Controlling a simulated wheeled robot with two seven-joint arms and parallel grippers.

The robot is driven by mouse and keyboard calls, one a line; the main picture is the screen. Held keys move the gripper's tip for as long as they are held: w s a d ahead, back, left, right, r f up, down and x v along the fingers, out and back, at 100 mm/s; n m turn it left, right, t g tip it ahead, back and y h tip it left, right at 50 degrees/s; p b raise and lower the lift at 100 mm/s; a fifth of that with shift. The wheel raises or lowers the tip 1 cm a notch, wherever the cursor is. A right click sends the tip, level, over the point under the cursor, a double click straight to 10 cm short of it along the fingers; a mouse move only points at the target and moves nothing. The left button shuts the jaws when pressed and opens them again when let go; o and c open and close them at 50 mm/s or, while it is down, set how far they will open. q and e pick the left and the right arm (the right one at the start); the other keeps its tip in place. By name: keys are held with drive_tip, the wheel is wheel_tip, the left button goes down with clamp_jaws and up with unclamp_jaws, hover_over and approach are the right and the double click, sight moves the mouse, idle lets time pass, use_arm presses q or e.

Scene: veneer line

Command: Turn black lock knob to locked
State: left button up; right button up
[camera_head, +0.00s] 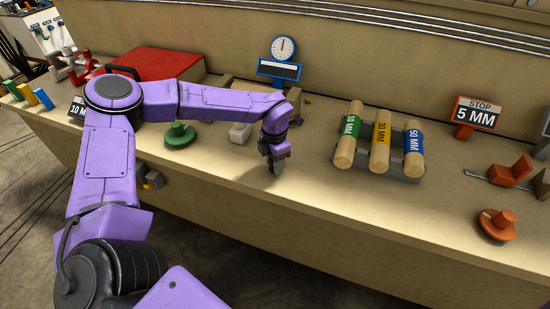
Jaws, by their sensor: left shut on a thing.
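My left gripper (276,166) points down at the bench top, close to its front edge, left of the wooden rollers. It is shut on a small dark thing at its fingertips, which looks to be the black lock knob. The gripper covers most of that thing, so its pointer and turned position cannot be read. My right gripper is not in view.
A green knob (180,135) and a grey block (240,134) sit left of the gripper. Rollers on a grey rack (403,167), an orange knob (497,224) and a "STOP 5 MM" sign (476,114) are right. A dial gauge (283,49) stands behind. Bench front between gripper and orange knob is clear.

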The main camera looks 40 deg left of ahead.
use_arm(q)
drive_tip(key=shift+m+p, duration=0.5)
drive_tip(key=shift+m, duration=0.6)
drive_tip(key=o, duration=1.1)
drive_tip(key=shift+a, duration=0.1)
drive_tip(key=shift+c, duration=0.2)
drive_tip(key=shift+s, duration=0.1)
drive_tip(key=shift+r, duration=0.2)
wheel_tip(320, 180, up, 10)
drive_tip(key=b, duration=0.2)
